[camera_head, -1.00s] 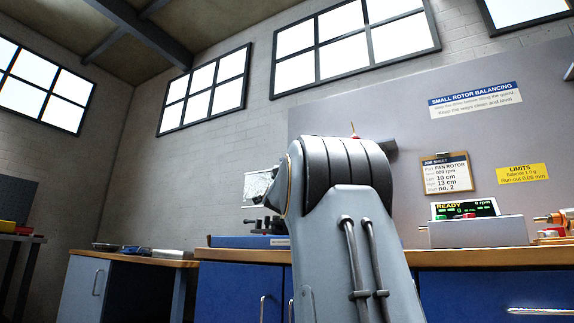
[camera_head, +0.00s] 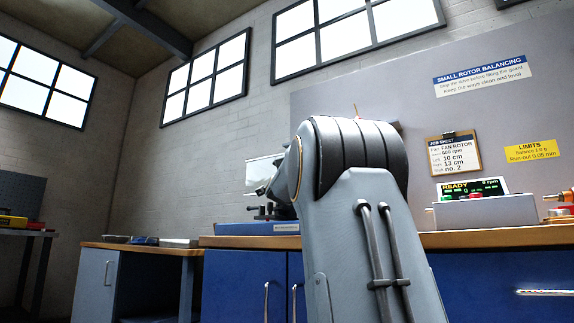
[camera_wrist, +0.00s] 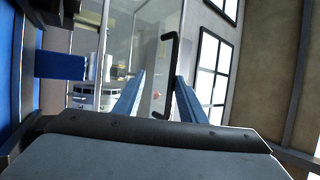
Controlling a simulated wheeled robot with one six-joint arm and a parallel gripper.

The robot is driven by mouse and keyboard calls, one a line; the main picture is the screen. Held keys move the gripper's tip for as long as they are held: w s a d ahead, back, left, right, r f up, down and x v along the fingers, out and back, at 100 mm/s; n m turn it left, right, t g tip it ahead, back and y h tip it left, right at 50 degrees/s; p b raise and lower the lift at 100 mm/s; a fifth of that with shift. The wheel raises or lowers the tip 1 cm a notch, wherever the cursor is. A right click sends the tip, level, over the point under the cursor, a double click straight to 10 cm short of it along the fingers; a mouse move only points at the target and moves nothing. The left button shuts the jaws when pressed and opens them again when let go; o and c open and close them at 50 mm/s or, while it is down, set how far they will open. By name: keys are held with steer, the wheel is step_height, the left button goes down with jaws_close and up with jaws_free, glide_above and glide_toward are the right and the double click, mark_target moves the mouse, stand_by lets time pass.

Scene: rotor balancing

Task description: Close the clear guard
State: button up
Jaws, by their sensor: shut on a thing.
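The clear guard (camera_wrist: 145,40) is a see-through panel with a black bar handle (camera_wrist: 174,58), both in the wrist view. My gripper (camera_wrist: 160,77) has its blue fingers on either side of the handle and is shut on it. In the head view the guard (camera_head: 263,173) stands above the bench, left of my arm's end. My arm hides its right part and my fingers there. I cannot tell how far the guard is open.
A blue base (camera_head: 245,229) with dark fittings sits on the wooden-topped bench (camera_head: 480,238). A grey control box (camera_head: 485,211) reading READY, 0 rpm stands to the right. A lower side bench (camera_head: 140,247) is at left.

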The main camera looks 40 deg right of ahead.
steer(key=p+v, duration=0.2)
steer(key=v, duration=0.5)
steer(key=shift+a, duration=0.2)
steer(key=shift+s+d, duration=0.1)
steer(key=shift+s, duration=0.05)
